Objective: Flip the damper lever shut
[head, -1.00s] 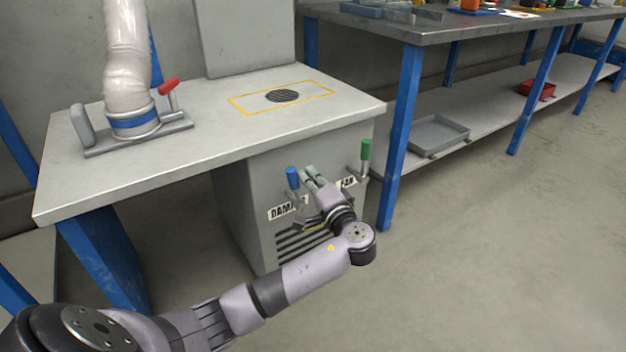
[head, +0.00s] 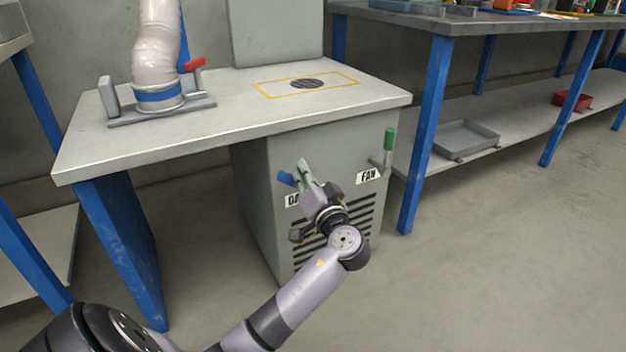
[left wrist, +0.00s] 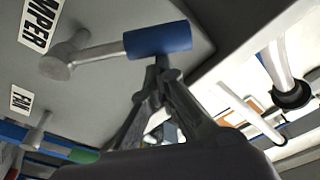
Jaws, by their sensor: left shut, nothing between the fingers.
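The damper lever has a blue handle (head: 286,179), now tilted to the left in the head view, above the partly hidden DAMPER label (head: 292,199). In the left wrist view the blue handle (left wrist: 158,39) sits on a grey arm and pivot, right at my fingertips. My left gripper (head: 302,170) is shut and empty, its tips at the right side of the blue handle, touching or nearly so. Part of the lever is hidden behind the gripper in the head view. My right gripper is not in view.
The green fan lever (head: 389,142) stands upright to the right, above the FAN label (head: 368,176). The cabinet front has vent slots (head: 362,215). A white bench top (head: 215,125) overhangs it, with a hose base and red handle (head: 194,64). Floor at right is clear.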

